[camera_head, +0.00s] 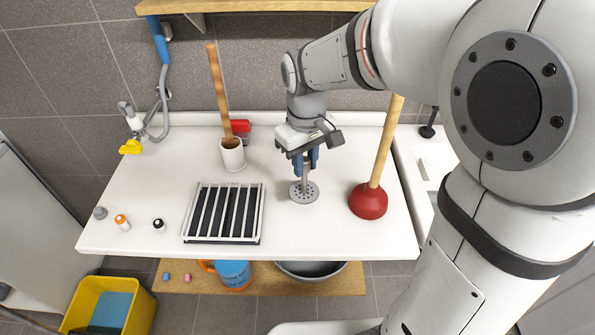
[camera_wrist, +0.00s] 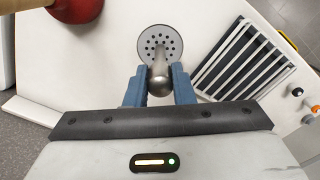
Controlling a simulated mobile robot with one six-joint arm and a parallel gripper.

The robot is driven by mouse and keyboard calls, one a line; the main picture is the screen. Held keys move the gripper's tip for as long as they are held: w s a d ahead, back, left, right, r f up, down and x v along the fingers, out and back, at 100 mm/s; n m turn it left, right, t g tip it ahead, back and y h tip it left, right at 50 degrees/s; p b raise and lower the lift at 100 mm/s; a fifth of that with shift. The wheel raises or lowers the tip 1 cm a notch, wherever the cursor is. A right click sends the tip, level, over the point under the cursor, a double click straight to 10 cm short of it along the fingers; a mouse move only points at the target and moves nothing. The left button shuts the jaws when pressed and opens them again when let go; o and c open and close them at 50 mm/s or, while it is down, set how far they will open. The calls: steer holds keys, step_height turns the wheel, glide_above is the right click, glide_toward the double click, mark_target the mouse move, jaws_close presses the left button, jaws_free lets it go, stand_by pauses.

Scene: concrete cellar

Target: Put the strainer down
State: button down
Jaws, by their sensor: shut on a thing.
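The strainer (camera_head: 304,193) is a grey metal disc with small holes and a short upright stem. My gripper (camera_head: 306,160) is above it, with its blue fingers shut on the stem. In the wrist view the strainer (camera_wrist: 160,44) shows just beyond the fingertips of my gripper (camera_wrist: 158,84), with the rounded metal stem between them. The disc is at or just above the white counter (camera_head: 330,235); I cannot tell whether it touches.
A black-and-white slatted rack (camera_head: 224,211) is left of the strainer, and a red plunger (camera_head: 368,201) stands right. A white cup (camera_head: 233,156) with a wooden handle and a red object (camera_head: 240,127) are behind. Small bottles (camera_head: 122,222) stand at the left front.

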mark_target(304, 192)
steer(key=shift+s+f, duration=0.15)
steer(key=shift+f, duration=1.65)
steer(key=shift+f, duration=0.1)
steer(key=shift+f, duration=0.15)
steer(key=c, duration=1.2)
jaws_free()
steer(key=shift+c, duration=0.2)
step_height(304, 192, up, 12)
steer(key=shift+r, duration=0.25)
steer(key=s+d+f+m+t, duration=0.1)
steer(key=s+d+f+m, duration=0.1)
steer(key=s+d, duration=0.4)
steer(key=s+d+f+m+t, duration=0.2)
steer(key=s+d+f+m, duration=0.1)
steer(key=s+d+m, duration=0.2)
steer(key=shift+s+d+f, duration=0.35)
steer(key=shift+s+d, duration=0.15)
steer(key=shift+s, duration=0.25)
steer(key=shift+c, duration=0.2)
